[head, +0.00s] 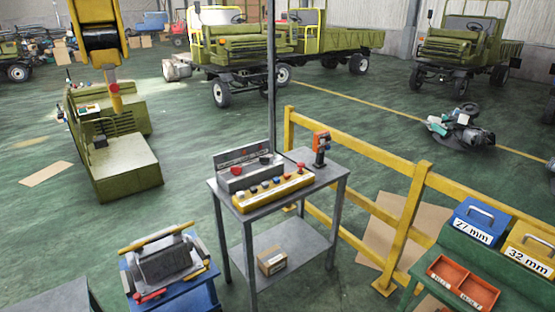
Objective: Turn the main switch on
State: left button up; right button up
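A control panel with a yellow front (272,197) stands on a grey metal table (326,179). Its front carries a row of small coloured buttons and knobs. At its right end a red mushroom-shaped knob (301,167) stands up. Behind the row, a raised grey box (250,176) carries a red knob (237,170) at left and a dark red-and-black knob (265,160) at right. I cannot tell which of these is the main switch, and no label or switch position is readable. Neither of my grippers is in view.
An orange-and-black tool (320,148) stands at the table's back right, near a thin pole (271,80). A yellow railing (413,215) runs behind, right. A blue cart (190,292) stands front left. Blue (474,222) and yellow (528,246) cases sit right. A hoist hook (115,98) hangs upper left.

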aim_at(236, 171)
jog(key=z, duration=0.2)
jog(key=i, duration=1.65)
jog(key=u, duration=0.55)
